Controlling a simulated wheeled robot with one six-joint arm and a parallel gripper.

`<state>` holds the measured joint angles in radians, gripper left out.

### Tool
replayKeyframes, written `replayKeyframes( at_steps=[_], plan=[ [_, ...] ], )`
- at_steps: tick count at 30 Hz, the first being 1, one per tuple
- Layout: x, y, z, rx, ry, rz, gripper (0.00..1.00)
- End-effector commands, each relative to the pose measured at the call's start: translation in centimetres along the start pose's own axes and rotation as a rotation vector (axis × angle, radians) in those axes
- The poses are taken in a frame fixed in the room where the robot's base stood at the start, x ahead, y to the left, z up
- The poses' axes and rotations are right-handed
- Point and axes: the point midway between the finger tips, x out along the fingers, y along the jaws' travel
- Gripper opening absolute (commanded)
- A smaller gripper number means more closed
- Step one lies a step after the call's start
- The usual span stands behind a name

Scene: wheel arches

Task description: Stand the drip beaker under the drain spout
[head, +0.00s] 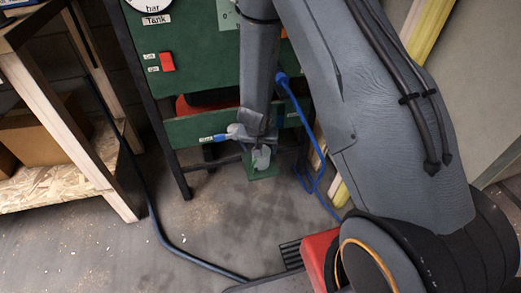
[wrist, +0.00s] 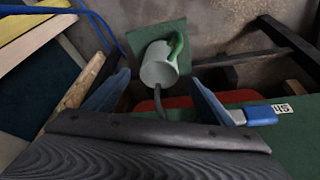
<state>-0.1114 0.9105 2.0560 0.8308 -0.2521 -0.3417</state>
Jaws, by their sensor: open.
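In the head view the beaker (head: 261,159) shows small below my gripper (head: 260,141). My gripper (wrist: 160,78) is open; its blue fingers lie left and right of the beaker's near end, with no clear contact. A dark grey tube, seemingly the drain spout (wrist: 159,100), ends at the beaker's near rim in the picture. I cannot tell whether it is over the mouth.
A blue-handled valve (wrist: 258,115) is close to the right finger. The green tank panel (head: 205,50) and its dark frame stand behind. Blue cord (head: 301,125) hangs at right. A wooden shelf (head: 60,188) stands left; the floor in front is mostly clear, with a dark hose.

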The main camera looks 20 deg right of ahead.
Motion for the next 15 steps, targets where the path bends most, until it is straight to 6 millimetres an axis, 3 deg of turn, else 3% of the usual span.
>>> replayKeyframes(
  at_steps=[4,7,11,15],
  plan=[
    [-1.5,-0.6,-0.1,-0.010,-0.004,-0.015,0.76],
    [-3.9,-2.5,0.0,-0.043,-0.019,-0.059,0.76],
    [-9.4,-6.0,0.8,-0.123,-0.060,-0.148,0.76],
    [-16.3,-8.8,3.1,-0.230,-0.122,-0.233,0.76]
  ],
)
